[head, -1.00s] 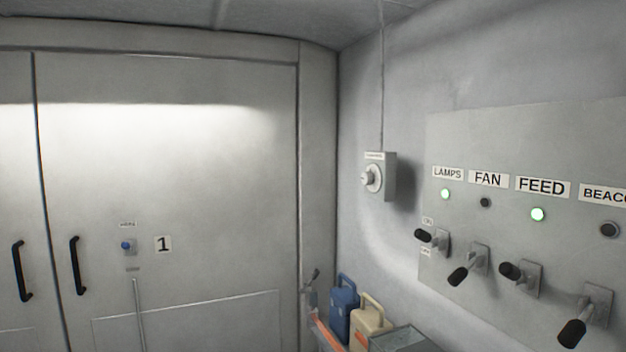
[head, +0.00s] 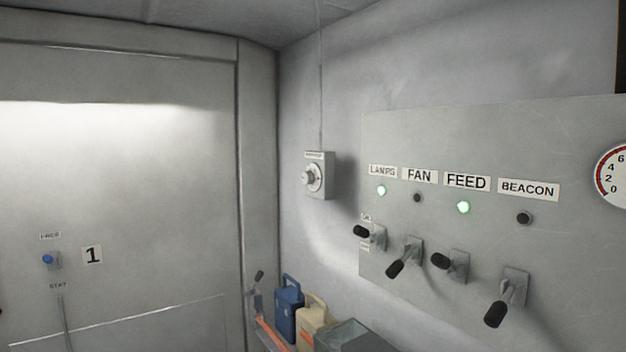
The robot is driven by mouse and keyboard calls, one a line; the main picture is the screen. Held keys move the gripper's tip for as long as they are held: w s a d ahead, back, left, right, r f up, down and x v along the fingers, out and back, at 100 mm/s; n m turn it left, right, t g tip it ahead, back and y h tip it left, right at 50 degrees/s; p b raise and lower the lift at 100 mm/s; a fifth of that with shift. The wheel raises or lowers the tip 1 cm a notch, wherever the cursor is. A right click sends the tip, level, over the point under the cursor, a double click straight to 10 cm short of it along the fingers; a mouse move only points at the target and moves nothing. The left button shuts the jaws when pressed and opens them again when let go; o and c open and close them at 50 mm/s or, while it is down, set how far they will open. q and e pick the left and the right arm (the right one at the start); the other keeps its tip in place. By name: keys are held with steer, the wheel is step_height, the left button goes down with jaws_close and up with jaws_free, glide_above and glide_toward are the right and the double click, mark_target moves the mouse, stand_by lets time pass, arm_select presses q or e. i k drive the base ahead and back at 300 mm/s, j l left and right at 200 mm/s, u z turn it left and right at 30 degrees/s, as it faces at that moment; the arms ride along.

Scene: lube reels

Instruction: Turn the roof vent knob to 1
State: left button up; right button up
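A small grey box with a round dial and a protruding knob (head: 309,178) is mounted on the right-hand wall near the corner. A small label sits at its top, too small to read, and a thin conduit runs up from it to the ceiling. It looks like the roof vent knob, but I cannot read its setting from here. Neither of my grippers is in view.
A switch panel (head: 440,130) to the right has levers under LAMPS, FAN, FEED and BEACON; the LAMPS and FEED lights glow green. A gauge (head: 612,175) is at the right edge. Blue (head: 288,308) and cream (head: 310,322) cans stand below. A door (head: 120,170) fills the left.

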mark_target(307, 177)
steer(key=i+j+z, duration=0.3)
steer(key=i+j, duration=0.35)
steer(key=i, duration=0.2)
